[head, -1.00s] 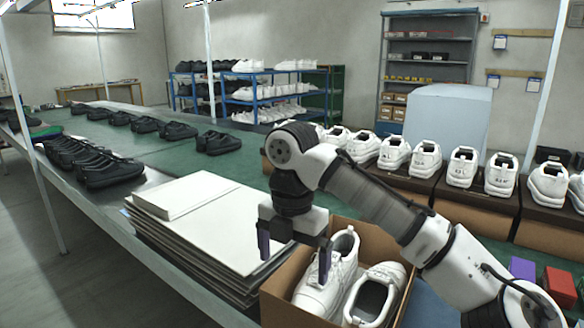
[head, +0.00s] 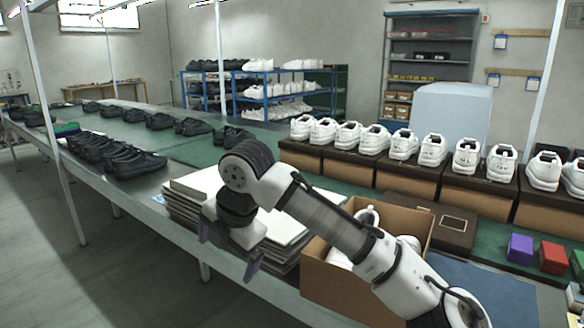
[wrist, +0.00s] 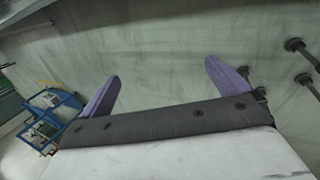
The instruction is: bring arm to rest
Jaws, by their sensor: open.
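My gripper (head: 228,255) is open and empty in the head view. It hangs in front of the stack of white sheets, to the left of the open cardboard box. In the wrist view its two purple fingers (wrist: 165,85) stand wide apart with nothing between them. My arm reaches across the front of the cardboard box (head: 335,280) and hides part of it. White shoes (head: 368,217) lie inside the box, mostly hidden behind the arm.
The stack of white sheets (head: 195,188) lies on the long table. Black shoes (head: 132,163) stand in a row at left. White shoes (head: 403,143) stand on boxes at the back. A purple box (head: 520,249) and a red box (head: 553,257) are at right. Floor shows at front left.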

